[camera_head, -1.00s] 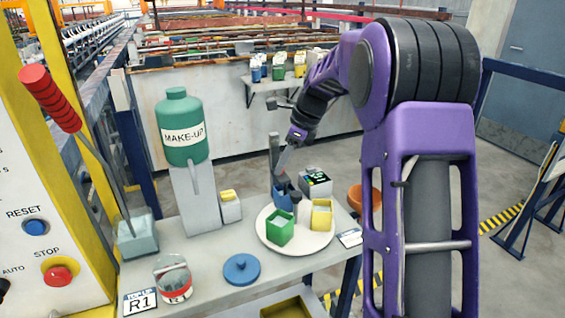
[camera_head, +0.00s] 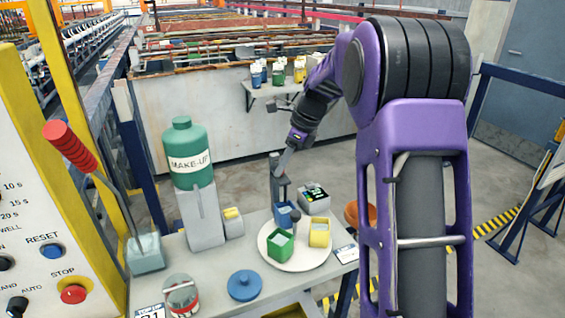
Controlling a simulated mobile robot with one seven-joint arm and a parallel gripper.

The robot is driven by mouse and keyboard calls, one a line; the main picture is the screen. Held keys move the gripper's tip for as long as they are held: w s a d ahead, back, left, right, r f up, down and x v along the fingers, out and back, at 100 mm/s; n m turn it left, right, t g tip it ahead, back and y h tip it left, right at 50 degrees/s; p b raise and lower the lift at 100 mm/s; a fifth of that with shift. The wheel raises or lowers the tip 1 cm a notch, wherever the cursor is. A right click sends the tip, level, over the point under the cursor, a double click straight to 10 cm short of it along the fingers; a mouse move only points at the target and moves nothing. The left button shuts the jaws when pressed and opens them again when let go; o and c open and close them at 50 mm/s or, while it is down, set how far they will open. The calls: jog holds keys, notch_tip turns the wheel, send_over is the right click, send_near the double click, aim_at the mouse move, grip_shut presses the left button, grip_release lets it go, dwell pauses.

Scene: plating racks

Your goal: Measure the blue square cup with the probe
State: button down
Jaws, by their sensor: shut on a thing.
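The blue square cup (camera_head: 283,211) stands at the back left of a round white plate (camera_head: 275,262), beside a green square cup (camera_head: 280,246) and a yellow square cup (camera_head: 320,233). My gripper (camera_head: 281,190) points down just above and behind the blue cup. It is shut on a slim dark piece, which looks like the probe; its lower end is hard to make out against the cup. I cannot tell whether the tip is inside the cup. A small dark-topped post (camera_head: 295,218) shows between the cups. A meter with a lit display (camera_head: 314,195) stands behind the plate.
A green MAKE-UP bottle (camera_head: 190,152) stands on a grey block at the left. A blue lid (camera_head: 245,285), a red-and-white jar (camera_head: 181,293) and a long red-handled tool (camera_head: 70,147) are also near. More cups sit on a far shelf (camera_head: 275,92).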

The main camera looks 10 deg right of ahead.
jog(key=shift+r, duration=0.25)
jog(key=c, duration=1)
grip_release()
jog(key=shift+r, duration=0.1)
jog(key=p+v, duration=0.1)
jog(key=v, duration=1.6)
jog(key=shift+s+d, duration=0.1)
